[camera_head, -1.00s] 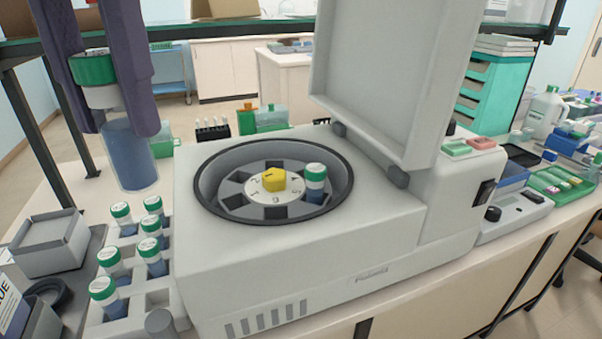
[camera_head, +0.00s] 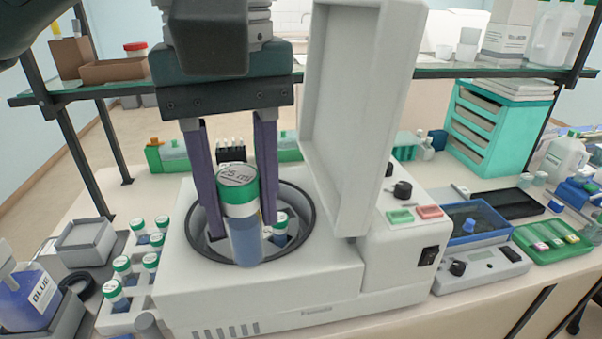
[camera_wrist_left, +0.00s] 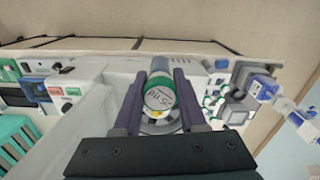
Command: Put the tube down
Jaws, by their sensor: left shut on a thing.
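My left gripper (camera_head: 236,190) is shut on a tube (camera_head: 244,232) with a green cap marked "25 ml" and blue contents. The tube is upright between the two purple fingers, in front of or over the open bowl of the centrifuge (camera_head: 262,310); I cannot tell how far above the rotor it is. Another green-capped tube (camera_head: 281,226) sits in the rotor, to the right of the held one. In the left wrist view the held tube's cap (camera_wrist_left: 160,97) shows between the fingers, with the white centrifuge around it. The tube hides most of the rotor. My right gripper is not in view.
The raised centrifuge lid (camera_head: 345,120) stands right behind the bowl. A rack (camera_head: 123,318) of several green-capped tubes stands at the left. A glass shelf (camera_head: 400,72) crosses behind. Blue and green trays (camera_head: 550,240) lie at the right.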

